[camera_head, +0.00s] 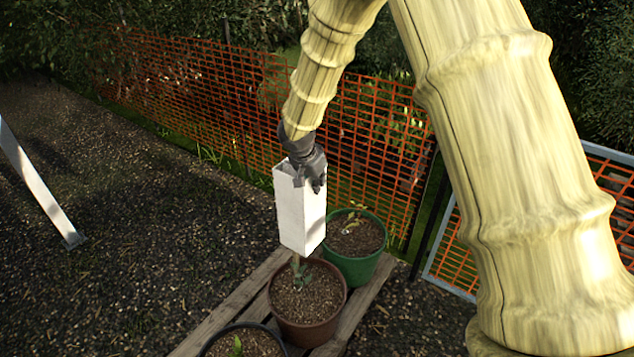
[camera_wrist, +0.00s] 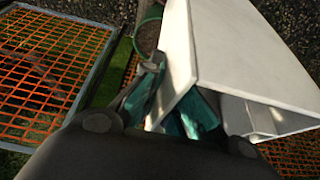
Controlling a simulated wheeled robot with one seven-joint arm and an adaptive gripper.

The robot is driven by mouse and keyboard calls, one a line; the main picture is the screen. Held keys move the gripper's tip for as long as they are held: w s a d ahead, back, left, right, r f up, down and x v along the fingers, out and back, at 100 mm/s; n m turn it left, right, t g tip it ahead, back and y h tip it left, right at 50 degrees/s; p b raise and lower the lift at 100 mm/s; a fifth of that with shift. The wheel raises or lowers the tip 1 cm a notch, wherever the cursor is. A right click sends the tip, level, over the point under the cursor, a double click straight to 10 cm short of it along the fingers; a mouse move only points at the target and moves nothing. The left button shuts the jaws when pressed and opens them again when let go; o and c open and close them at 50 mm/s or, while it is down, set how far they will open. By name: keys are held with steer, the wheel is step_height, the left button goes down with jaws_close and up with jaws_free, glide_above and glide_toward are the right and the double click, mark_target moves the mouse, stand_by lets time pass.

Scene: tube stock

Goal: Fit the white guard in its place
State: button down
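The white guard (camera_head: 300,212) is an upright, square, open-topped sleeve in the head view. My gripper (camera_head: 306,172) is shut on its top edge and holds it above the brown pot (camera_head: 308,325). A small green seedling (camera_head: 299,270) in that pot shows just below the guard's lower end; I cannot tell whether its tip is inside the guard. In the wrist view the guard (camera_wrist: 250,50) fills the upper right, with its wall between my fingers. The brown pot is not clearly seen there.
A green pot (camera_head: 355,262) with a plant stands right behind the brown pot. A dark pot (camera_head: 243,342) with a seedling is at the front left. The pots are on wooden slats (camera_head: 232,304). Orange mesh fencing (camera_head: 215,95) runs behind, and a framed mesh panel (camera_head: 455,262) stands at right.

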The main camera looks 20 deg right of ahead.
steer(key=shift+f+b, duration=1.5)
steer(key=shift+f, duration=0.35)
steer(key=shift+f+b, duration=0.3)
steer(key=shift+f, duration=0.05)
steer(key=b, duration=0.5)
glide_above(317, 228)
steer(key=shift+w+f, duration=0.1)
steer(key=shift+f, duration=3.5)
steer(key=shift+f+b, duration=2.7)
steer(key=shift+f, duration=1)
